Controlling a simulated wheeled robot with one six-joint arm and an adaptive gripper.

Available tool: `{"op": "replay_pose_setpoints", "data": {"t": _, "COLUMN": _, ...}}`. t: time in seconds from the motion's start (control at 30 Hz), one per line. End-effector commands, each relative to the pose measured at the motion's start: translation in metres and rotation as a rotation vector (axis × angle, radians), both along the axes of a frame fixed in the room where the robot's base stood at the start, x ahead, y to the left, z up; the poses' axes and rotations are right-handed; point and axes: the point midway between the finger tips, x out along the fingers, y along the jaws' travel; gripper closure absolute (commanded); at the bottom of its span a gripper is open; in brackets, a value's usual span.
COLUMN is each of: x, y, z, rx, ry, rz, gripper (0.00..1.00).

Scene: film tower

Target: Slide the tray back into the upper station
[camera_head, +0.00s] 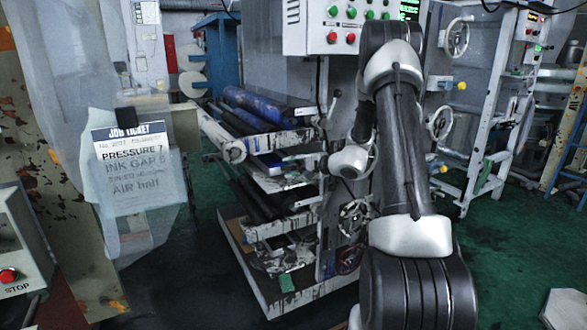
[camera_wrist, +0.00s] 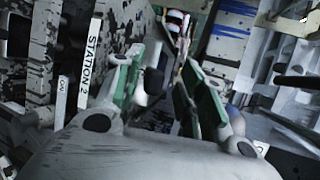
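The machine's upper station (camera_head: 290,140) stands left of my arm in the head view, with a blue roller (camera_head: 255,104) and dark rollers. A pale, ink-stained tray-like shelf (camera_head: 285,180) shows below them; I cannot tell for sure which part is the tray. My gripper is hidden in the head view behind my wrist. In the wrist view my gripper (camera_wrist: 165,88) has its green-padded fingers apart. A dark rounded part and ink-stained metal show between and beyond them; contact cannot be told. A "STATION 2" label (camera_wrist: 90,62) is left of the fingers.
A control box (camera_head: 345,25) with buttons is above the station. A handwheel (camera_head: 353,218) and lower shelves are below. A hanging job ticket (camera_head: 135,160) and a stop-button box (camera_head: 20,250) are at left. Green floor (camera_head: 510,240) is open at right.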

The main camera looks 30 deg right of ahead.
Motion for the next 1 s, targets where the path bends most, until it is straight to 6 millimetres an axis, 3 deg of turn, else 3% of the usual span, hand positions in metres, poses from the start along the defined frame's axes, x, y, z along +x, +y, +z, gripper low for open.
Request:
{"op": "replay_pose_setpoints", "data": {"t": 0.37, "x": -0.009, "y": -0.005, "z": 0.003, "rx": 0.000, "ry": 0.001, "rz": -0.002, "gripper": 0.59}}
{"op": "replay_pose_setpoints", "data": {"t": 0.8, "x": -0.086, "y": -0.042, "z": 0.030, "rx": -0.001, "ry": -0.001, "rz": -0.003, "gripper": 0.59}}
{"op": "replay_pose_setpoints", "data": {"t": 1.0, "x": -0.102, "y": -0.049, "z": 0.035, "rx": 0.000, "ry": 0.000, "rz": -0.001, "gripper": 0.59}}
